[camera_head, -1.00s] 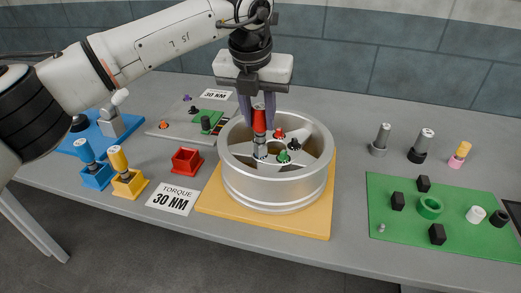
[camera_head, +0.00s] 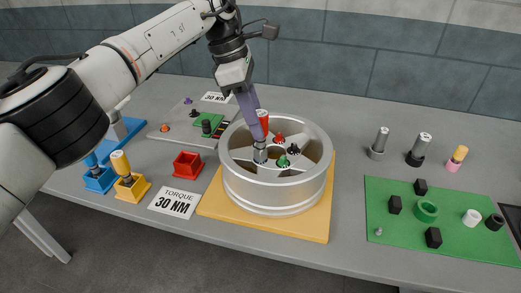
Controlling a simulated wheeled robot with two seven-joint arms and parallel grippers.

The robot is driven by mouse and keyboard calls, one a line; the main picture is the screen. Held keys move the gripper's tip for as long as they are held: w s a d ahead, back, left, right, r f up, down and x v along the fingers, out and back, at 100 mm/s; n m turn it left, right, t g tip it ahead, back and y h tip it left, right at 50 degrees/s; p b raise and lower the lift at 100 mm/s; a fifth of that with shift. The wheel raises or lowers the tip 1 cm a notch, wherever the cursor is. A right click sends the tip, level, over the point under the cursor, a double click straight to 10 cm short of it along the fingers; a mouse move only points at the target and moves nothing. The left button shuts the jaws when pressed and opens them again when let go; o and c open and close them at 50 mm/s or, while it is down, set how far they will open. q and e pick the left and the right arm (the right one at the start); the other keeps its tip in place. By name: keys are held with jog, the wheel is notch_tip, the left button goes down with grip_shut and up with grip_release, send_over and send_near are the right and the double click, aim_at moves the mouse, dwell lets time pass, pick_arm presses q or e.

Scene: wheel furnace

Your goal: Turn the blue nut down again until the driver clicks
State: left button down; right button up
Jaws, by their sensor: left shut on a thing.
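My left gripper (camera_head: 258,112) is shut on the red-handled driver (camera_head: 263,122). The driver stands about upright inside the silver wheel (camera_head: 275,196), its grey socket pointing down at the left side of the hub. The blue nut cannot be made out; the socket covers the spot beneath it. A red nut (camera_head: 279,138), a green nut (camera_head: 282,162) and a black nut (camera_head: 293,149) show around the hub. My right gripper is not in view.
The wheel rests on a yellow board (camera_head: 310,228). An empty red holder (camera_head: 187,164), a yellow driver (camera_head: 121,163) in its holder and a torque card (camera_head: 175,202) are left. A green mat (camera_head: 400,235) with several parts and several standing sockets are right.

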pick_arm(q)
jog(key=shift+m, duration=0.4)
jog(key=c, duration=1.3)
grip_release()
